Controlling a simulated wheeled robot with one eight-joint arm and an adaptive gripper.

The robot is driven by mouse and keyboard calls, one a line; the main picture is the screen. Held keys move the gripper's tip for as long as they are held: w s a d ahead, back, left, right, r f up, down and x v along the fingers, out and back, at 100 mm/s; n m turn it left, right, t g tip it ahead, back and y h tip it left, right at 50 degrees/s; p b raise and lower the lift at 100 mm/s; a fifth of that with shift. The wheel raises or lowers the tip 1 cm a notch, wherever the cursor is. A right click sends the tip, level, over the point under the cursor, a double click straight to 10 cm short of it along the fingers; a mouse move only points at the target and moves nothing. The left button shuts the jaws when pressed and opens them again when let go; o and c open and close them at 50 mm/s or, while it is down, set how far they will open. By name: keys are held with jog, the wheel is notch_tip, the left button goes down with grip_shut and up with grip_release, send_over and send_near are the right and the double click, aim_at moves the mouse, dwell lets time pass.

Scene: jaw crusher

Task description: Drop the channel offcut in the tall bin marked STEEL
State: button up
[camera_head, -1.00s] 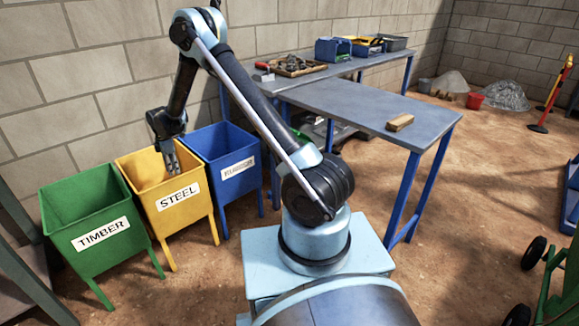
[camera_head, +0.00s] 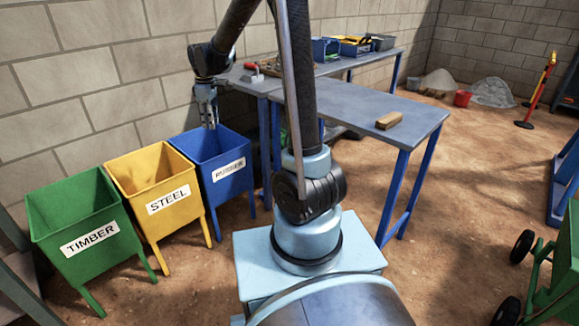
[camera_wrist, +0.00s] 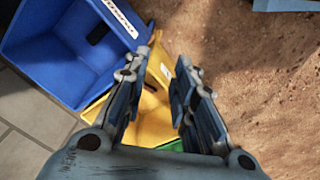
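The yellow bin marked STEEL (camera_head: 168,199) stands between the green and blue bins, and part of it shows between my fingers in the wrist view (camera_wrist: 158,95). My gripper (camera_head: 210,123) points down over the blue bin, to the right of the yellow one in the head view. In the wrist view my gripper (camera_wrist: 167,62) has its fingers apart with nothing between them. I do not see the channel offcut in either view. The visible inside of the yellow bin shows no clear object, and its floor is hidden.
The green TIMBER bin (camera_head: 88,238) and the blue bin (camera_head: 228,180) flank the yellow one by the block wall. A grey table (camera_head: 350,107) with a wooden block (camera_head: 389,120) stands right of my arm. Brown floor (camera_head: 460,160) is open farther right.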

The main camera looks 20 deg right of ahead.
jog(key=s+d+r+m, duration=0.3)
jog(key=s+d, duration=0.5)
jog(key=s+d+r+m, duration=0.2)
jog(key=s+d+m, duration=0.2)
jog(key=s+d, duration=0.4)
jog(key=s+d+f+m, duration=0.3)
jog(key=s+f, duration=0.1)
jog(key=s, duration=0.5)
jog(key=s+d+f+m+t, duration=0.1)
jog(key=s+d+f+m, duration=0.3)
jog(key=s, duration=0.5)
jog(key=shift+w+f, duration=0.25)
jog(key=shift+w, duration=0.15)
jog(key=shift+d, duration=0.1)
